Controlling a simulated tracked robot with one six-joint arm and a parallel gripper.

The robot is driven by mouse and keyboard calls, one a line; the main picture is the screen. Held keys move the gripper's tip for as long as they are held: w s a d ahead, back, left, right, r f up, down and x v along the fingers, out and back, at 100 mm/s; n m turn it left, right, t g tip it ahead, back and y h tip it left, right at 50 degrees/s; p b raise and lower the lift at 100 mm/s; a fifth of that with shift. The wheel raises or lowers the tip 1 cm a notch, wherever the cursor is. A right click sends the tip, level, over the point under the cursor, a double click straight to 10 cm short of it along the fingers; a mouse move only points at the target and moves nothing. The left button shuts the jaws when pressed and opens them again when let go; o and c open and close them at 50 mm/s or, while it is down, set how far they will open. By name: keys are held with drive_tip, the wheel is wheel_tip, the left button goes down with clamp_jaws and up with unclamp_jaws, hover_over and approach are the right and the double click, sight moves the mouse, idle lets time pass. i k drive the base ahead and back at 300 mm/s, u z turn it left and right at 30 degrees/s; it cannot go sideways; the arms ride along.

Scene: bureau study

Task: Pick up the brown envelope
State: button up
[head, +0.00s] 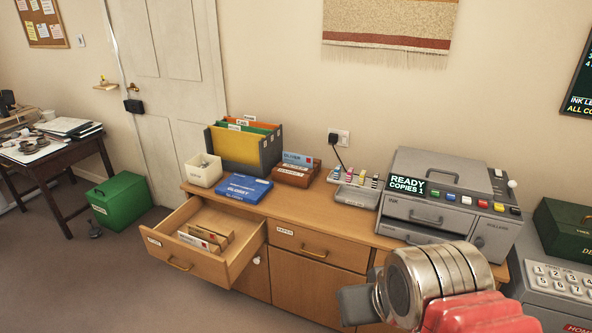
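The open drawer (161,256) of the wooden cabinet juts out at the left of the head view. Inside it is a small group of flat items, tan-brown and white; a tan-brown one, which looks like the brown envelope (222,241), is at the right of the group. The items are too small to tell apart surely, and their lower parts are hidden. My gripper (357,306) shows only in part at the bottom, right of the drawer and apart from it. Its fingers are not clearly seen, so I cannot tell whether it is open or holds anything.
The cabinet top holds a cream box (204,171), a file holder (267,150), a blue case (243,190), a brown card box (296,174), a stamp rack (354,190) and a grey copier (440,195). A green bin (119,202) stands left. Floor before the drawer is clear.

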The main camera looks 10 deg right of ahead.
sight(196, 232)
drive_tip(key=i, duration=0.95)
